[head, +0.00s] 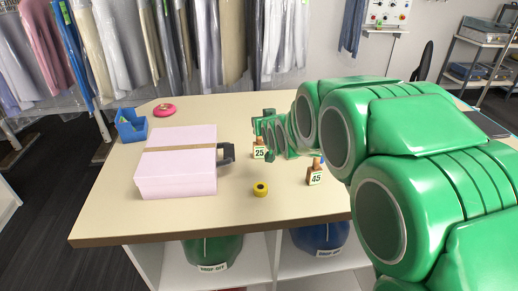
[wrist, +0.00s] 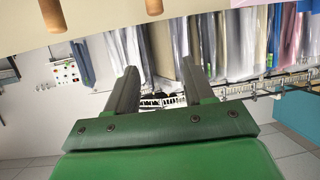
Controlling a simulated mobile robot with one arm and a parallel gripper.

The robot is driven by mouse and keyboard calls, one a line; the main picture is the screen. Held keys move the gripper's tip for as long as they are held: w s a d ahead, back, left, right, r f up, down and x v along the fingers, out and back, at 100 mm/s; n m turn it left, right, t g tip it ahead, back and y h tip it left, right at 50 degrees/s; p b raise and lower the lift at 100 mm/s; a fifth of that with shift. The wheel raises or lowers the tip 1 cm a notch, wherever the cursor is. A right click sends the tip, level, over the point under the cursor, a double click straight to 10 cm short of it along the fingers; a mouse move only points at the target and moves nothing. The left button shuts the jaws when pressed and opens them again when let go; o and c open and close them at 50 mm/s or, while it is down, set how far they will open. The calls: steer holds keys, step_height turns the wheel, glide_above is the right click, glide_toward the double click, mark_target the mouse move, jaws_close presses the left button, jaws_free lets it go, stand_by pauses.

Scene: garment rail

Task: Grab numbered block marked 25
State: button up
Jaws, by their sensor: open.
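The block marked 25 (head: 259,153) stands upright on the table, its white label facing me and a brown peg on top. A similar block marked 45 (head: 314,178) stands nearer and to the right. My gripper (head: 268,122) appears small at the far end of my green arm, just behind and above block 25 in the picture; its fingers are hard to make out there. In the wrist view, my gripper (wrist: 158,80) is open and empty, its two dark fingers apart. Two wooden pegs (wrist: 153,6) show at the top edge of that upside-down view, outside the fingers; no numbers are visible.
A pink box (head: 180,178) sits left of block 25, with a dark object (head: 228,154) at its right side. A yellow roll (head: 261,190) lies in front. A blue bin (head: 131,127) and pink ring (head: 164,110) are farther back. Garments (head: 215,45) hang behind the table.

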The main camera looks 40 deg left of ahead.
glide_toward(260, 138)
steer(key=x, duration=0.5)
steer(key=shift+w+d+f, duration=0.1)
steer(key=shift+w+f, duration=0.05)
steer(key=shift+x, duration=2.35)
steer(key=shift+a+x, duration=0.2)
steer(key=shift+x, duration=1.3)
jaws_close()
steer(key=shift+r, duration=0.25)
